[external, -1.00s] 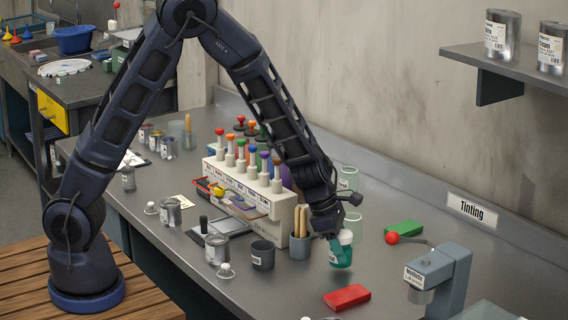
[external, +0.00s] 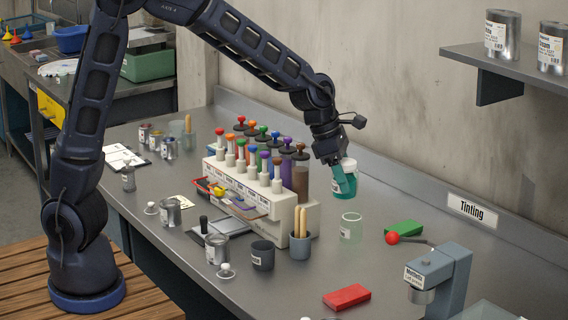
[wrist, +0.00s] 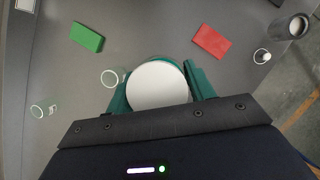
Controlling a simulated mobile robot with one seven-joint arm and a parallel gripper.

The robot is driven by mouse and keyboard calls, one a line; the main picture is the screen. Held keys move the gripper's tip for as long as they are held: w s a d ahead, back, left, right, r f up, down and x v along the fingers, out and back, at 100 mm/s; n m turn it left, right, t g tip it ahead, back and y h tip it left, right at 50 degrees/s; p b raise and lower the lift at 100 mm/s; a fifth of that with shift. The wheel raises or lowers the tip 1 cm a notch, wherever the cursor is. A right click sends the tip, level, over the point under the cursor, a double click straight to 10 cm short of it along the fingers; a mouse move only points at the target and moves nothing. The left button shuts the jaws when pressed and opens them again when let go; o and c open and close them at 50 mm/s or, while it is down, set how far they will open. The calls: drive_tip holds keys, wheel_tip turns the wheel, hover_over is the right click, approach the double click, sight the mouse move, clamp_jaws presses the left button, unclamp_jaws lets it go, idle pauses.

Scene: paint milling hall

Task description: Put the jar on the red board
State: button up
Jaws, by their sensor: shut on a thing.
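The jar (external: 346,186) has a white lid and teal contents. My gripper (external: 340,178) is shut on it and holds it above the bench, near the back wall and right of the dispenser rack. In the wrist view the round white lid (wrist: 157,85) lies between the two teal fingers of my gripper (wrist: 160,88). The red board (external: 347,297) lies flat and bare near the bench's front edge, below and to the front of the jar. It also shows in the wrist view (wrist: 211,42), up and right of the lid.
A green board (external: 404,229) lies near the wall, beside a red ball-ended lever (external: 393,238). An empty glass (external: 351,228) stands on the bench below the jar. A grey machine (external: 440,277) stands right of the red board. A rack of tinting dispensers (external: 240,195) fills the middle.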

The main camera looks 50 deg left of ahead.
drive_tip(key=s+d+r+m+g+h, duration=0.1)
drive_tip(key=s+d+r+m+g, duration=0.1)
drive_tip(key=s+d+m, duration=0.7)
drive_tip(key=n, duration=0.1)
hover_over(354, 297)
drive_tip(key=a, duration=0.2)
drive_tip(key=shift+g, duration=0.4)
wheel_tip(354, 297, down, 20)
drive_tip(key=shift+s+r, duration=0.1)
drive_tip(key=shift+r, duration=0.05)
drive_tip(key=o, duration=1)
drive_tip(key=shift+o, duration=0.2)
